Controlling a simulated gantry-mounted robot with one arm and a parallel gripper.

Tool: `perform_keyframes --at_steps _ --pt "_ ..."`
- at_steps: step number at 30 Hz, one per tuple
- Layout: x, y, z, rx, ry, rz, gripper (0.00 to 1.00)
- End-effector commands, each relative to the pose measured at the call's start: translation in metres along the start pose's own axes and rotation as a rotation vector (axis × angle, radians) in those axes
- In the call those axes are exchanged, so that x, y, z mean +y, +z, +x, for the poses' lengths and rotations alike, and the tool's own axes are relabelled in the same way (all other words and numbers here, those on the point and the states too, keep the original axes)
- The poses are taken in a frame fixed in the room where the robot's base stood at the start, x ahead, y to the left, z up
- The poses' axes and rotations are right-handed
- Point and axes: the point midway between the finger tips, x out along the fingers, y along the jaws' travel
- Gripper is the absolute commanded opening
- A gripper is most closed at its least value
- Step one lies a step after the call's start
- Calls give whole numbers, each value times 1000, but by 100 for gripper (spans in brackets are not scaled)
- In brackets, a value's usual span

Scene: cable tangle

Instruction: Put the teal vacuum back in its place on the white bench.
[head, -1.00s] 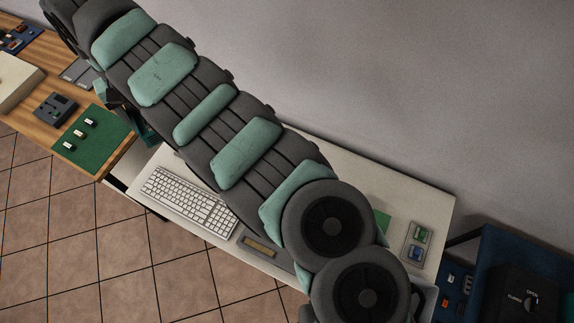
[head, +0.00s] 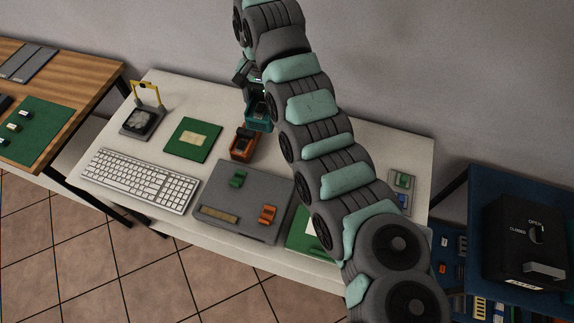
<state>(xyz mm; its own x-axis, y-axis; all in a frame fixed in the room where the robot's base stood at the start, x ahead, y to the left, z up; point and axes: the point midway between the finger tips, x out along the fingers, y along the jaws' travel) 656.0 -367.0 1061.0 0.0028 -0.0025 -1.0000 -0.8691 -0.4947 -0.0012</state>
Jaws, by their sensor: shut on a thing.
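The teal vacuum (head: 258,118) is a small boxy thing with a dark top. It is at the far middle of the white bench (head: 395,150), just behind an orange thing of similar shape (head: 243,144). My gripper (head: 254,96) is shut on the teal vacuum from above. The fingers are small and partly hidden beside my arm. I cannot tell whether the vacuum touches the bench top or hangs a little above it.
On the bench are a keyboard (head: 140,181), a grey mat (head: 235,222) with small green and orange pieces, a green mat (head: 193,140) and a yellow-framed device (head: 142,118). A wooden bench (head: 75,70) stands left; a black box (head: 528,240) sits right. My arm hides part of the bench.

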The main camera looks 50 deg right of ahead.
Motion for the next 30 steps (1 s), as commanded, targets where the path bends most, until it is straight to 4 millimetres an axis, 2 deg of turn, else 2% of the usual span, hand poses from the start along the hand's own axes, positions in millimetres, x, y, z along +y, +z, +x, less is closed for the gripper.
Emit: perform_keyframes --at_steps 1,3,8,30 --pt "7 -4 9 1 -1 22 20" --pt "14 -6 14 1 0 44 20" --pt "20 -8 25 -1 0 64 20" --pt "22 -7 165 -3 5 64 20"
